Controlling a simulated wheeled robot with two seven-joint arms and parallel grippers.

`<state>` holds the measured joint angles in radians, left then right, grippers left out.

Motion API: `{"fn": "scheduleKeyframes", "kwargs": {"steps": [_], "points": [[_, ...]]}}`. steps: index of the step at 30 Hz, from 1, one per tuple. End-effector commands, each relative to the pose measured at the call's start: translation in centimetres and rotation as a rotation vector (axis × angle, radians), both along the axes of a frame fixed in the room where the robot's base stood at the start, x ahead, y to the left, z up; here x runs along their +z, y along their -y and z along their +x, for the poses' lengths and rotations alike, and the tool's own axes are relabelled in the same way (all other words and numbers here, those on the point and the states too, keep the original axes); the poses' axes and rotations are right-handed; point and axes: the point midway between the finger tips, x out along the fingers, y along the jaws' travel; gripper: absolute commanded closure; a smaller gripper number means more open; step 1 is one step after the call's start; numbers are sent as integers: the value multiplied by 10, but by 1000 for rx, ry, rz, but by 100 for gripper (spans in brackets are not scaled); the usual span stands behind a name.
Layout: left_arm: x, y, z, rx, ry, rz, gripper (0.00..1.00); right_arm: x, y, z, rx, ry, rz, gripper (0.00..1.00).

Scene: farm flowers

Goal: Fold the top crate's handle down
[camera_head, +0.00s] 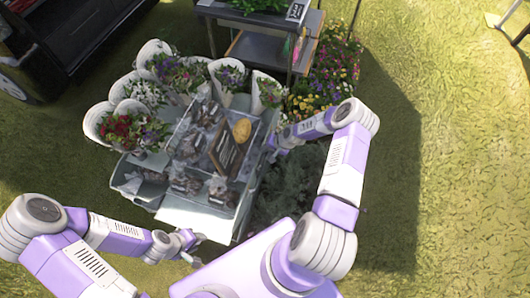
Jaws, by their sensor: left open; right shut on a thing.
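The top crate (258,127) is grey and stands among the flower buckets. It holds several wrapped bags, a yellow item and a dark framed sign (227,146). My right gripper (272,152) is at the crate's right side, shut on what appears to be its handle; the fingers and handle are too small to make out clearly. My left gripper (190,246) is open and empty near the front edge of the pale front panel (198,216), well apart from the top crate.
White buckets of flowers (112,128) ring the crate's left and back. A grey-green plant (290,185) lies below my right arm. A cart (262,52) stands behind, with colourful flowers (335,70) beside it. Open grass lies to the right.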

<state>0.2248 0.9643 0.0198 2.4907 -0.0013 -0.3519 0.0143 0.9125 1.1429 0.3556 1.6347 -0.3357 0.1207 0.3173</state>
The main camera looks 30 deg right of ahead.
Motion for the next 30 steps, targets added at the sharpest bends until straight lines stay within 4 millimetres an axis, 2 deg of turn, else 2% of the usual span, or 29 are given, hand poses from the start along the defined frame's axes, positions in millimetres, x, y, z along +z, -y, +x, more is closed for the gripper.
{"fn": "scheduleKeyframes", "kwargs": {"steps": [1, 3, 12, 30], "points": [[-11, 0, 0, 0, 0, 0, 57, -7, 5, -4, -14, 27, 29, 100], [-18, 0, 0, 0, 0, 0, 57, -8, 6, -6, -12, 67, 63, 100], [-41, 0, 0, 0, 0, 0, 57, -15, 13, -14, -13, 244, 213, 100], [-47, 0, 0, 0, 0, 0, 57, -42, 24, -27, -11, 659, 564, 100]]}}
